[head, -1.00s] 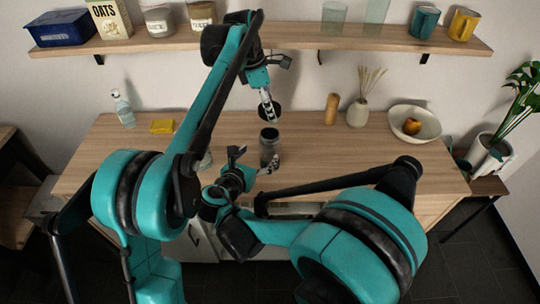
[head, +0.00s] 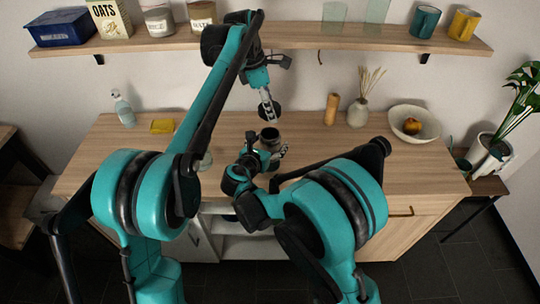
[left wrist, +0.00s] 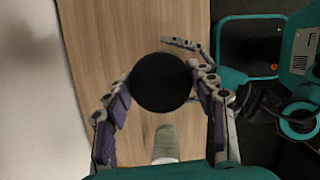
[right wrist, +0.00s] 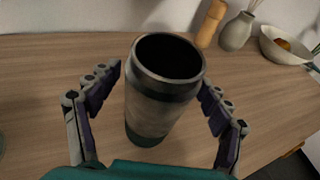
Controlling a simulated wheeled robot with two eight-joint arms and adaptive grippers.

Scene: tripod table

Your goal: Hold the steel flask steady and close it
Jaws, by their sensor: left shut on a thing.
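The steel flask (head: 270,134) stands upright and open-topped on the wooden table; its dark mouth shows in the right wrist view (right wrist: 167,95). My right gripper (head: 266,155) is open, with its fingers on either side of the flask and a visible gap at the left finger (right wrist: 160,90). My left gripper (head: 267,103) is shut on a round black lid (left wrist: 161,82), held level above and slightly behind the flask in the head view, apart from it. In the left wrist view the flask is not seen, perhaps hidden by the lid.
A wooden cylinder (head: 332,108), a vase (head: 358,113) and a bowl (head: 428,128) stand back right. A shelf (head: 290,40) runs above.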

